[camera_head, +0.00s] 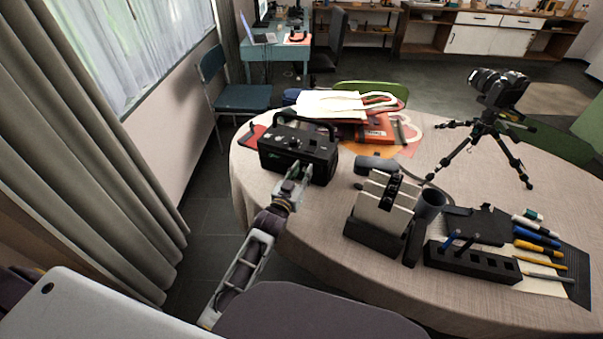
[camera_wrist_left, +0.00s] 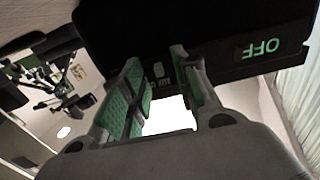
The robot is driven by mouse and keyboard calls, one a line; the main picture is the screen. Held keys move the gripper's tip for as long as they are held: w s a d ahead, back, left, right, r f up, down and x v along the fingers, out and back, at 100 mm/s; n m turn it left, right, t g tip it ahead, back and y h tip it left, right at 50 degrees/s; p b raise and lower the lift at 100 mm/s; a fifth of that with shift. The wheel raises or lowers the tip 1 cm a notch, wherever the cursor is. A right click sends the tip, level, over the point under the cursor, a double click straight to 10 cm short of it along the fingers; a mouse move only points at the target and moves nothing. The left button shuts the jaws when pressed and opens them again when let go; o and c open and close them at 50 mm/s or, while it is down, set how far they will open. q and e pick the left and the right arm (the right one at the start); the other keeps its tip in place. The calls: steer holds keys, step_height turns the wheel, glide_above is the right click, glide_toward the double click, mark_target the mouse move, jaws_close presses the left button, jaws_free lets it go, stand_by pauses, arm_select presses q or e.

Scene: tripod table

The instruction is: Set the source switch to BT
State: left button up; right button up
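A black radio (camera_head: 299,152) with a carry handle and knobs on top stands at the left of the table (camera_head: 322,228). My left gripper (camera_head: 298,172) is at its near face, with fingers apart and no object seen held. In the left wrist view the radio's dark face (camera_wrist_left: 215,35) fills the top, with a green OFF label (camera_wrist_left: 261,49) upside down at the right. A small pale marking, seemingly AUX (camera_wrist_left: 159,85), shows between the gripper's fingers (camera_wrist_left: 155,80). The source switch's position and any finger contact are unclear. My right gripper is not in view.
A cream bag (camera_head: 332,103) and an orange-red item (camera_head: 377,131) lie behind the radio. A camera on a tripod (camera_head: 488,125) stands at the back right. A black pen holder (camera_head: 472,264), a card stand (camera_head: 383,206) and several pens crowd the right. Bare cloth lies front left.

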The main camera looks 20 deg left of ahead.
arm_select(q)
steer(key=shift+c, duration=0.3)
jaws_close()
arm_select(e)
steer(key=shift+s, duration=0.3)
